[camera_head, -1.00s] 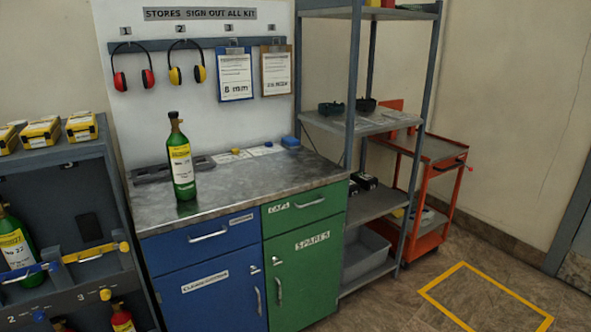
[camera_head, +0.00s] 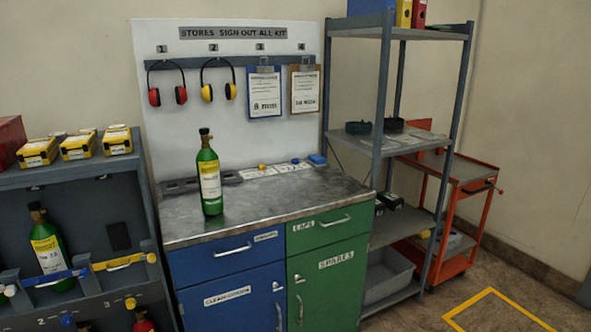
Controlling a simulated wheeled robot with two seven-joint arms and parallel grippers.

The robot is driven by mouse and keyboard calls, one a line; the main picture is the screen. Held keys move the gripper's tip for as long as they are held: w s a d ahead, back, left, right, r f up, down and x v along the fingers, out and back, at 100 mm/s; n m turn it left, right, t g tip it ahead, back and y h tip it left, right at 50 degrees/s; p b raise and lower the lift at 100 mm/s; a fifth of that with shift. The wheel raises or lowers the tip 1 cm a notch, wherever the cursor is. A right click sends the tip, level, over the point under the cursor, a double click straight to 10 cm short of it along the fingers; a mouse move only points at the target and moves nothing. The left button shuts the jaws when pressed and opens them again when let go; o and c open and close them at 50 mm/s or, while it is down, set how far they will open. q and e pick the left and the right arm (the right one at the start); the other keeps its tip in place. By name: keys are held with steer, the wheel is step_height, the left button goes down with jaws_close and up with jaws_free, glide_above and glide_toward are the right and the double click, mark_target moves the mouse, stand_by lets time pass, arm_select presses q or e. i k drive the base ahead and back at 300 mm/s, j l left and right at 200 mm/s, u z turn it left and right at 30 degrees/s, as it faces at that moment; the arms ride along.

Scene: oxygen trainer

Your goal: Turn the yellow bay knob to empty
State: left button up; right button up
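The dark grey bay rack (camera_head: 95,168) stands at the left of the head view. A yellow bar (camera_head: 122,262) crosses one of its bays, with a small yellow knob (camera_head: 151,257) at its right end. No cylinder shows behind the yellow bar. A blue bar (camera_head: 52,278) crosses the bay to the left, in front of a green cylinder (camera_head: 47,245), with a pale knob (camera_head: 10,290) near its left end. Another small yellow knob (camera_head: 130,303) sits lower, beside the number 3. The knob settings are too small to read. Neither gripper is in view.
A green cylinder (camera_head: 210,178) stands upright on the metal bench top (camera_head: 270,208). Yellow boxes (camera_head: 78,147) sit on the rack. A grey shelf unit (camera_head: 382,110) and orange trolley (camera_head: 470,215) stand right. Floor shows at lower right.

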mark_target(131, 304)
steer(key=u, duration=1.55)
